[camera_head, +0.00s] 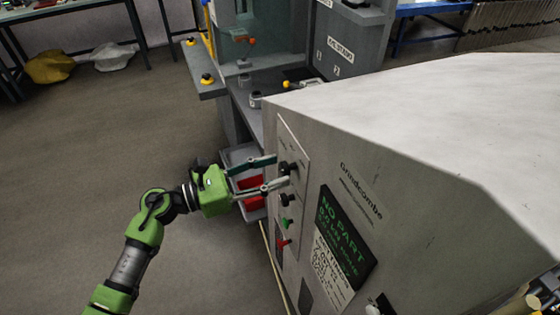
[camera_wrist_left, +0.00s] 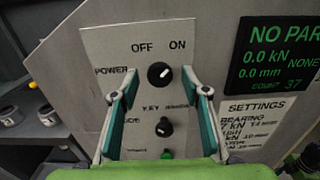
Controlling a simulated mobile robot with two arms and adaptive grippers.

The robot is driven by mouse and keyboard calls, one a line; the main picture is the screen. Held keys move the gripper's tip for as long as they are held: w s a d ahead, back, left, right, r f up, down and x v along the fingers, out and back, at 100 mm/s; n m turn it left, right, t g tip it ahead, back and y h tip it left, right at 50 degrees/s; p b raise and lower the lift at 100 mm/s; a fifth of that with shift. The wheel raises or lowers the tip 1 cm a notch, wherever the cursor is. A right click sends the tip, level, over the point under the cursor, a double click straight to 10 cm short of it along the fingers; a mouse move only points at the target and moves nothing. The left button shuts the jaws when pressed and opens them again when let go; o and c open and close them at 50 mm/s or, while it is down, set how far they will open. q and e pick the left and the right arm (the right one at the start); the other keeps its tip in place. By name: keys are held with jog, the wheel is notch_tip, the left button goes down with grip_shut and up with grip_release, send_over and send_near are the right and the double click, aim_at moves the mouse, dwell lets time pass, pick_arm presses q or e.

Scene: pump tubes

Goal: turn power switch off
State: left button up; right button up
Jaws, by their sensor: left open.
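The power switch is a round black knob (camera_wrist_left: 159,75) on a light panel, with OFF printed above left and ON above right. Its white mark points up and right, toward ON. In the head view the knob (camera_head: 284,167) sits high on the panel on the machine's side. My left gripper (camera_head: 282,171) is open in front of the panel, its fingers around the knob's height. In the left wrist view its two fingers (camera_wrist_left: 159,92) stand to the left and right of the knob, with a gap on each side. My right gripper is not in view.
Below the power knob are a second black knob (camera_wrist_left: 165,129), a green button (camera_head: 287,222) and a red button (camera_head: 283,244). A display (camera_head: 345,238) is to their right.

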pick_arm(q)
jog(key=shift+x, duration=0.8)
jog(key=shift+w+d, duration=0.15)
jog(key=shift+d, duration=0.1)
jog(key=c, duration=1.1)
